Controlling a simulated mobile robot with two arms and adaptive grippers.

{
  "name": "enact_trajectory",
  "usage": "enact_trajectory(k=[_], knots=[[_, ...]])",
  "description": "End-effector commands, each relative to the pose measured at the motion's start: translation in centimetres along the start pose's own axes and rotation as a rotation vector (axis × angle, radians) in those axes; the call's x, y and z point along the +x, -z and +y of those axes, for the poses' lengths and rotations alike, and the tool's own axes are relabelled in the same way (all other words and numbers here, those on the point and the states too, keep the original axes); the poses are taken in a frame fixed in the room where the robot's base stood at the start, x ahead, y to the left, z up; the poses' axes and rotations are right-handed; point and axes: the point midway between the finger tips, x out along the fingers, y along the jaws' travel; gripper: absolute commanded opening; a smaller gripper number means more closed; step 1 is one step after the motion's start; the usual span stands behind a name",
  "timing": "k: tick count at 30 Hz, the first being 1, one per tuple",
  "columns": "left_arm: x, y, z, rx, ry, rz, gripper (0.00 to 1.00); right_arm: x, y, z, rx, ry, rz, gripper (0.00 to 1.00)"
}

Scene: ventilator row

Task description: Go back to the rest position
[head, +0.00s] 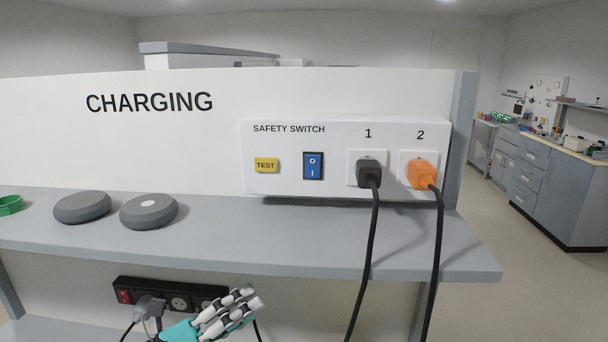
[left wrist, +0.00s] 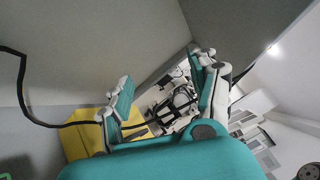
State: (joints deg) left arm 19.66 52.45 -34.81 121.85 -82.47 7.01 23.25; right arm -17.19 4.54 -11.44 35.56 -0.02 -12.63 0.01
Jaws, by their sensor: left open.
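My left gripper (head: 238,305) shows at the bottom of the head view, in front of the lower part of the charging bench and just right of the power strip. My right gripper is in neither view.
The bench shelf (head: 300,245) bears two grey pucks (head: 82,207) and a green ring (head: 10,205). A switch panel (head: 340,130) has a black plug (head: 369,172) and an orange plug (head: 421,173), their cables hanging over the edge. A power strip (head: 205,292) sits below. Open floor lies right.

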Motion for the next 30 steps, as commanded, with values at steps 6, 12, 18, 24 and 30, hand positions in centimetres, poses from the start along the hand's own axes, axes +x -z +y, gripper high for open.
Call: enact_trajectory(k=[6, 12, 18, 24, 30], knots=[[-4.9, -4.5, 1.3, -0.721, 0.196, -0.652, 0.61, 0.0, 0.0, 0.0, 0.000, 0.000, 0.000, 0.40], [-13.9, -0.4, 12.3, -1.275, -0.059, -1.182, 0.61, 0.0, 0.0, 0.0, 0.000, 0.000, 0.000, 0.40], [-19.9, 8.7, 17.7, -1.603, -0.394, -1.437, 0.61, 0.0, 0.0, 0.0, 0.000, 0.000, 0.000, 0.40], [-23.2, 16.1, 18.8, -1.804, -0.665, -1.538, 0.61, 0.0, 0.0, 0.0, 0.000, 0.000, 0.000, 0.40], [-25.7, 22.6, 17.9, -1.961, -0.917, -1.576, 0.61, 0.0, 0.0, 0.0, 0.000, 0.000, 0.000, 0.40]])
